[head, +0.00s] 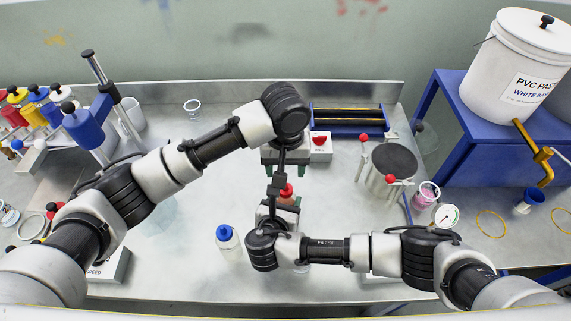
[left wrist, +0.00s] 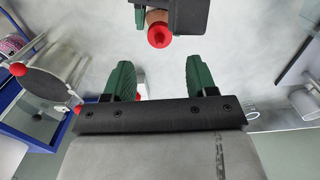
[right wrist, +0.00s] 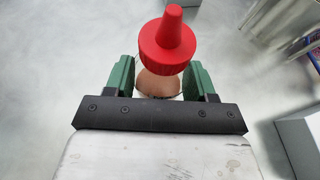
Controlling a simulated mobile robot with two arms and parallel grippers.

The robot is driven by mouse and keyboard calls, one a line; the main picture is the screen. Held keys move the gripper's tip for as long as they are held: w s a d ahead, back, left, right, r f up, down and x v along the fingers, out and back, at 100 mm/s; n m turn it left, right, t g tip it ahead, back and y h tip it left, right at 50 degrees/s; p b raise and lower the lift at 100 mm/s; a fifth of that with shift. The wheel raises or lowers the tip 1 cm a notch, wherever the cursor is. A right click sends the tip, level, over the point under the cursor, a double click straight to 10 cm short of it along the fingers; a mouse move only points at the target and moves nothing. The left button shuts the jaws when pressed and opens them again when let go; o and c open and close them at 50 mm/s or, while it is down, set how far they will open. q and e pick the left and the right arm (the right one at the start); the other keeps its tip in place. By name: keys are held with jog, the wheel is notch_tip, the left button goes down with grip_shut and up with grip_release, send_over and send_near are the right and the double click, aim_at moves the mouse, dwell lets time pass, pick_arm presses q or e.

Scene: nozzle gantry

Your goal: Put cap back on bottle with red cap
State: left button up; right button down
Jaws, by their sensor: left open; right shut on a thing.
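The bottle with the red cap (head: 287,199) is upright over the middle of the bench, brownish-pink below the cap. My right gripper (right wrist: 160,80) is shut around its body. The red nozzle-shaped cap (right wrist: 167,42) sits at the bottle's top in the right wrist view; I cannot tell how tightly it is seated. The cap (left wrist: 159,36) also shows in the left wrist view, beyond the fingertips. My left gripper (left wrist: 160,78) is open and empty, its green fingers apart. In the head view it is just behind the bottle, partly hidden by its own wrist.
A blue-capped bottle (head: 228,239) stands front left of the bottle. A white box with a red button (head: 320,146) and a blue-framed tray (head: 348,119) are behind. A grey pot (head: 390,168) with red knobs stands right. The left middle of the bench is clear.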

aim_at(286, 203)
pick_arm(q)
jog(key=shift+f, duration=4)
jog(key=c, duration=0.9)
jog(key=m, duration=0.4)
jog(key=shift+c, duration=0.2)
jog(key=m, duration=0.6)
jog(key=o, duration=1)
